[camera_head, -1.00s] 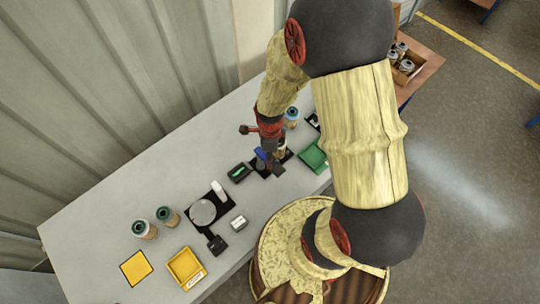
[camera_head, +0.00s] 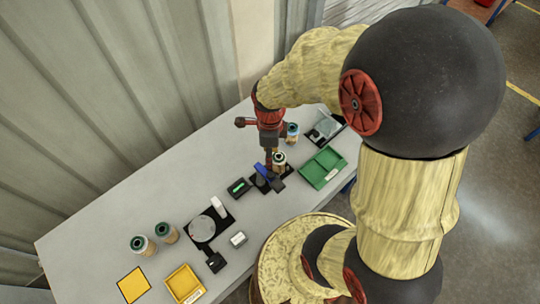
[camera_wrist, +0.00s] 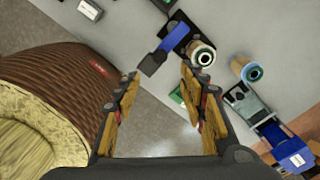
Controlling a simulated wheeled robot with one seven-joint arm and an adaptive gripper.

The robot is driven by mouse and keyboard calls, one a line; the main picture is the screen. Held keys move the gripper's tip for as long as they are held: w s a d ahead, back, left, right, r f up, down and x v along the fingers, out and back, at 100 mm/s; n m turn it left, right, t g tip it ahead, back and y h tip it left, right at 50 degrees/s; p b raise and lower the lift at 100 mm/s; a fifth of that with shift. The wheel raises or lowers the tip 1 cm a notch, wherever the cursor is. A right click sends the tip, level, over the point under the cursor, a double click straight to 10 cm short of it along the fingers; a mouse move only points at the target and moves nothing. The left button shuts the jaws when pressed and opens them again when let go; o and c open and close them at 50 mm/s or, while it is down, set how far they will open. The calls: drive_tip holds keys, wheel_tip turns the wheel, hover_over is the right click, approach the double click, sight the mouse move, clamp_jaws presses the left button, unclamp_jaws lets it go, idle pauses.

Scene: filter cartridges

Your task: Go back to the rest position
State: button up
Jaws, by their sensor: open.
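My gripper (camera_wrist: 160,82) is open and empty in the wrist view, with bare space between its fingers. In the head view its red wrist (camera_head: 270,118) hangs over the back half of the table, and its fingertips are hard to make out. A filter cartridge (camera_wrist: 202,54) stands in a black fixture (camera_wrist: 178,28) with a blue lever (camera_wrist: 173,38), beyond my fingertips and apart from them. The same cartridge shows in the head view (camera_head: 279,159). A second cartridge (camera_head: 291,131) stands behind it and also shows in the wrist view (camera_wrist: 250,71).
The grey table (camera_head: 100,215) carries a green tray (camera_head: 323,167), a yellow tray (camera_head: 184,283), a yellow square (camera_head: 133,285), a round-plate device (camera_head: 202,228) and two cartridges (camera_head: 142,245) at the left. A grey-and-black device (camera_head: 325,127) stands at the back right. A corrugated wall runs behind the table.

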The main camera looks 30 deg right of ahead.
idle(0.4)
drive_tip(key=s+a+r+n+t+b, duration=0.2)
drive_tip(key=s+a+n+b, duration=0.1)
drive_tip(key=n+b, duration=0.6)
drive_tip(key=s+a+r+n+t+b, duration=0.3)
drive_tip(key=n+b, duration=0.5)
drive_tip(key=n, duration=0.8)
drive_tip(key=shift+s+a+r+t+b, duration=0.3)
drive_tip(key=shift+s+b, duration=0.05)
drive_tip(key=shift+s, duration=0.45)
